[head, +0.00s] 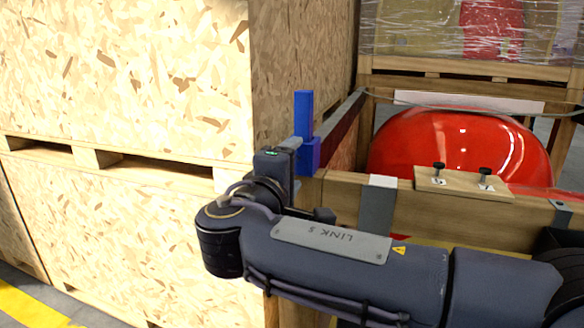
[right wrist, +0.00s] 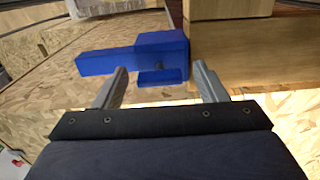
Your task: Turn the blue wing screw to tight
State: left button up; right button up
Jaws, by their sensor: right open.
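The blue wing screw (head: 304,112) is at the left corner of the wooden crate frame, with one long wing pointing straight up in the head view. In the right wrist view, the blue wing screw (right wrist: 150,55) shows its long wing pointing left and a smaller blue part below. My right gripper (head: 297,160) is beside it. In the right wrist view my right gripper (right wrist: 160,68) is open, with its two grey fingers apart and the screw's hub between or just beyond their tips. I cannot tell whether they touch. My left gripper is out of view.
Tall chipboard crates (head: 120,80) stand close on the left. The open wooden crate (head: 340,197) holds a shiny red nosecone (head: 460,145). A small wooden block (head: 463,184) with two dark knobs sits on its front beam. A wrapped load stands behind.

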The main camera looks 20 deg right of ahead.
jog(key=shift+s, duration=0.1)
jog(key=p+v, duration=0.1)
jog(key=v, duration=0.6)
jog(key=shift+s+a+p, duration=0.2)
jog(key=shift+s+p, duration=0.05)
jog(key=shift+p, duration=0.1)
